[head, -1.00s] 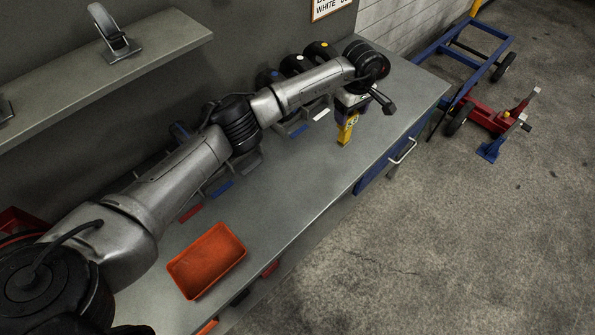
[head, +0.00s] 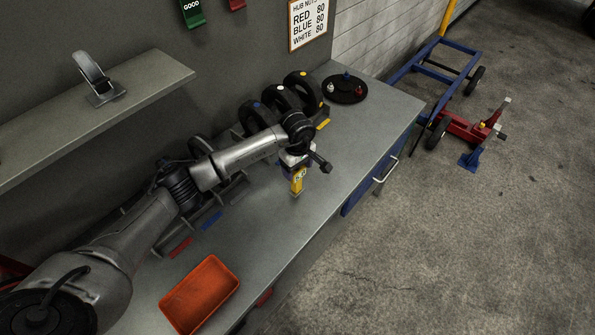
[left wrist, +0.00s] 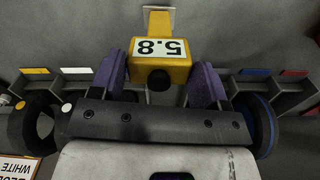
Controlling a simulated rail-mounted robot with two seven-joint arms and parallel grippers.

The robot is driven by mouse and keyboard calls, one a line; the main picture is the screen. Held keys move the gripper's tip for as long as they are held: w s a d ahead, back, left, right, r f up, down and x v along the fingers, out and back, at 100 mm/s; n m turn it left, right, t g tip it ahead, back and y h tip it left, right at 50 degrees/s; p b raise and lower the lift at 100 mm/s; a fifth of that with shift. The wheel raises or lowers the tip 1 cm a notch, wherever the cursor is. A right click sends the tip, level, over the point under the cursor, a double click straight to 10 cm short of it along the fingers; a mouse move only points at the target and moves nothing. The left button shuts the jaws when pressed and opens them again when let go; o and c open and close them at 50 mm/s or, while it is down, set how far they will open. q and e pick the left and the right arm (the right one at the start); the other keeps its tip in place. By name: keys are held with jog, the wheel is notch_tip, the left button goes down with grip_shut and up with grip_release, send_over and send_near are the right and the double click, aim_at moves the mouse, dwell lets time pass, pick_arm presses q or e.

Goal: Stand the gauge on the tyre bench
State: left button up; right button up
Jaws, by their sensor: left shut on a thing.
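The gauge (head: 298,182) is a yellow block with a narrower end pointing down over the grey tyre bench (head: 330,200). In the left wrist view the gauge (left wrist: 160,55) shows a white label reading 5.8. My left gripper (head: 296,166) is shut on it, with a purple finger pad on either side. The gauge looks roughly upright, near the bench top. I cannot tell whether its lower end touches the bench. My right gripper is not in view.
Tyres (head: 282,98) stand in a divided rack along the wall, behind my left arm. A black round tray (head: 345,88) with coloured pieces lies at the far end. An orange bin (head: 200,294) sits nearer. The bench front edge is close; bench top between is clear.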

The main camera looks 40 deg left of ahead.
pick_arm(q)
jog(key=shift+f, duration=1.25)
jog(key=shift+f, duration=0.2)
jog(key=o, duration=1.3)
jog(key=shift+r, duration=0.1)
notch_tip(320, 180, up, 12)
jog(key=shift+r, duration=0.1)
